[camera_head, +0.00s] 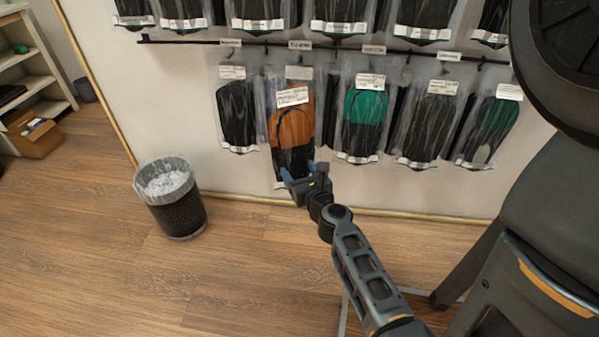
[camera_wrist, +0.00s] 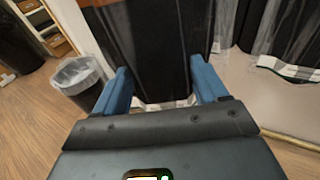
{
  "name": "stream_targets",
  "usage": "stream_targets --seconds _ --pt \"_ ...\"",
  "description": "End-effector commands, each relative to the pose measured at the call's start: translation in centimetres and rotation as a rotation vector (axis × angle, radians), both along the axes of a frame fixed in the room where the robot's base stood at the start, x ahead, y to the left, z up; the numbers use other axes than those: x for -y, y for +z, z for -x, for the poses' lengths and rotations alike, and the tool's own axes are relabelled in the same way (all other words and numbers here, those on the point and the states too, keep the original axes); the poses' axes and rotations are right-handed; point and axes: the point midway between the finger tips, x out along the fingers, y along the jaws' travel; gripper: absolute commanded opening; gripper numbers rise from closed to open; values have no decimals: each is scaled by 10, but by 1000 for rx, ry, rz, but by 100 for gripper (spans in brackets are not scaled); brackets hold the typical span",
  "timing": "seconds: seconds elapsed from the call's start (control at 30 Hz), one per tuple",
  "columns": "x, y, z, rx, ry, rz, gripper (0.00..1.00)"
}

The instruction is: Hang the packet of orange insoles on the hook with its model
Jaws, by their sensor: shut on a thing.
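The packet of orange insoles (camera_head: 291,127) is upright in front of the wall rack in the head view. It has an orange upper part, a black lower part and a white label. My gripper (camera_head: 299,176) holds it at its lower end. In the wrist view the packet's dark lower part (camera_wrist: 155,50) stands between the blue fingers of my gripper (camera_wrist: 166,92). A row of hooks on a dark rail (camera_head: 260,43) carries model tags. A tag (camera_head: 299,45) is above the packet. Whether the packet's top touches a hook cannot be told.
A packet of black insoles (camera_head: 237,115) hangs left of it, and a green-topped packet (camera_head: 363,115) hangs close on the right. More packets hang further right and on the row above. A lined waste bin (camera_head: 178,210) stands on the floor at left.

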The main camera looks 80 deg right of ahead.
Motion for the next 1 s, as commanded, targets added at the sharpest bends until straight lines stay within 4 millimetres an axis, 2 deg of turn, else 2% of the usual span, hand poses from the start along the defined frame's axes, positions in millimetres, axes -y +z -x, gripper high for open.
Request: stream_targets --seconds 0.27,0.63,0.8,1.0 --pt "6 1 -1 -11 -31 0 40" --pt "38 4 3 -116 -323 10 40" --pt "42 6 6 -155 -438 18 40" --pt "44 7 8 -174 -498 25 40"
